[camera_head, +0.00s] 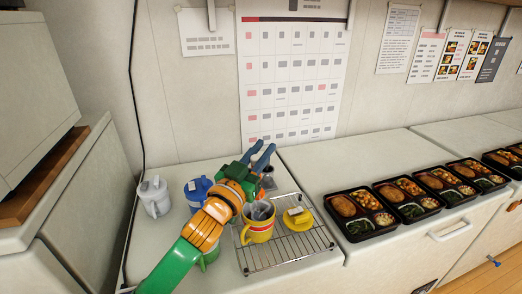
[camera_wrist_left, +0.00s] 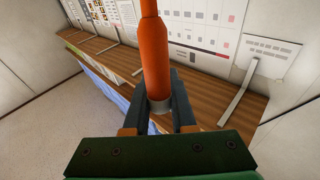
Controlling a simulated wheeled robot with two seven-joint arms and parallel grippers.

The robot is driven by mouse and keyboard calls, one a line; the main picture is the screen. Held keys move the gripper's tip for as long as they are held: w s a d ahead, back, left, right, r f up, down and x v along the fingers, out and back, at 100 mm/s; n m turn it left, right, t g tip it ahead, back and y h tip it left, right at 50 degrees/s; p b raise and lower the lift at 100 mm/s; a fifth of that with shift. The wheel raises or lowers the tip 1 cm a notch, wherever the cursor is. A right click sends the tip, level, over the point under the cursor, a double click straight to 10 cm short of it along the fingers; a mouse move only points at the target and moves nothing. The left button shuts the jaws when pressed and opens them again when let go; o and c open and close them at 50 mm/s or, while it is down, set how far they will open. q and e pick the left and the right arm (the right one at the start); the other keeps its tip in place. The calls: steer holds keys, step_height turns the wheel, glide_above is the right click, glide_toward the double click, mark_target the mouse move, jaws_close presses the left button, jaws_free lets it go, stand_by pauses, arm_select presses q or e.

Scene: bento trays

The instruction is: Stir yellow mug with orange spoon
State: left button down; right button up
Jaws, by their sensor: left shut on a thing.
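In the left wrist view the gripper (camera_wrist_left: 160,110) is shut on the orange spoon (camera_wrist_left: 155,65). The thick orange handle rises from the jaws past the top edge, with a grey metal collar between the fingers. The spoon's bowl is hidden there. My right gripper is not in view.
A yellow saucer (camera_head: 299,217) with a small pale item is on the rack, right of the mug. A white mug (camera_head: 155,199), a blue mug (camera_head: 194,194) and a green mug (camera_head: 211,256) stand left. Several bento trays (camera_head: 361,234) line the counter at right.

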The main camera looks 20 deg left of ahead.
arm_select(q)
steer(key=shift+s+d+f+b, duration=0.1)
steer(key=shift+s+f+b, duration=0.25)
steer(key=shift+f+b, duration=0.15)
steer(key=shift+s+f+b, duration=0.35)
steer(key=shift+f, duration=0.25)
steer(key=f+b, duration=0.2)
steer(key=w+f+b, duration=0.1)
steer(key=f+b, duration=0.1)
steer(key=f, duration=0.1)
steer(key=shift+w+f, duration=0.2)
steer(key=shift+f, duration=0.1)
steer(key=shift+w, duration=0.1)
